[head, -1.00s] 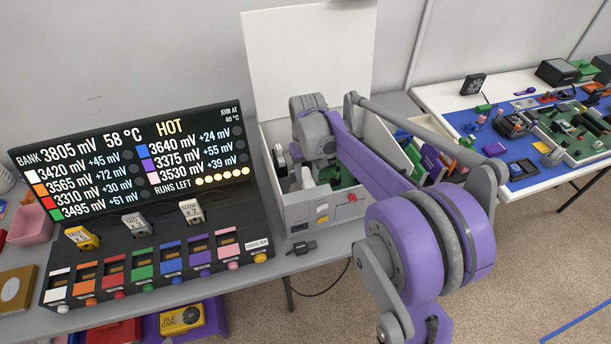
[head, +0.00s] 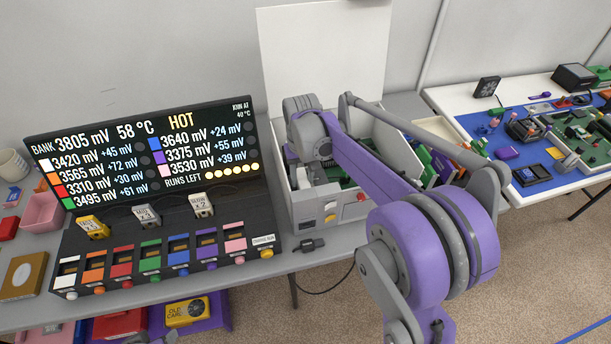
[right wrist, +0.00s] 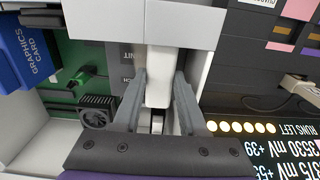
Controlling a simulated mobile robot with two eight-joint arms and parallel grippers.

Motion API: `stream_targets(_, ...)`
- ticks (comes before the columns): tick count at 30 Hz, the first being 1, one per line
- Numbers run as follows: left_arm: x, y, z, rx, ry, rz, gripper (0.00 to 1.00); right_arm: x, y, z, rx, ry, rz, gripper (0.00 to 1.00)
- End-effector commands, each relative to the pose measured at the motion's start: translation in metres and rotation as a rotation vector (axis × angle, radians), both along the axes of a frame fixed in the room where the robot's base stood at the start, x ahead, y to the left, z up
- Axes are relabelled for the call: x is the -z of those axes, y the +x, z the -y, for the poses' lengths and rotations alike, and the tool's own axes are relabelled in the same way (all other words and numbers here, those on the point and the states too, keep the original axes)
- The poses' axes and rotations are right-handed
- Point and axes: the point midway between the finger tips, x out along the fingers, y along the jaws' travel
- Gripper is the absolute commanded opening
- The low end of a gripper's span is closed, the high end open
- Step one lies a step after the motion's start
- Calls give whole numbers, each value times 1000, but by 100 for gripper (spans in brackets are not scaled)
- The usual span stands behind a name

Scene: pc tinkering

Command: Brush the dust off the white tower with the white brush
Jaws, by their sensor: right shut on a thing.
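The white tower (head: 343,214) is an open case on the grey table, its white lid (head: 325,60) standing up behind it. My right gripper (right wrist: 158,90) is shut on a white handle-like piece, which I take for the white brush (right wrist: 160,78). A wide pale block shows at the handle's far end. In the head view my right gripper (head: 302,168) is at the tower's left side, its fingers mostly hidden by the wrist. No dust can be made out. My left gripper is not in view.
A black display console (head: 150,165) with coloured slots stands left of the tower. Inside the case are a green board and a black fan (right wrist: 96,112). A blue graphics card box (right wrist: 22,55) is at the wrist view's left. A small black plug (head: 307,245) lies before the tower.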

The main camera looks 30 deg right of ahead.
Motion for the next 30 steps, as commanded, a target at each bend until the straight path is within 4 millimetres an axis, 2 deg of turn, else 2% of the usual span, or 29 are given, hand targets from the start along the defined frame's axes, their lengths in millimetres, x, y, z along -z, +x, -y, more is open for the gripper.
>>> stream_targets(8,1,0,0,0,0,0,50,3,0,0,-2,4,1,0)
stream_targets(24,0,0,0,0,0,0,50,1,-8,33,1,0,-1,0)
stream_targets(30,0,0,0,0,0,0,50,0,-10,38,-1,1,-1,0)
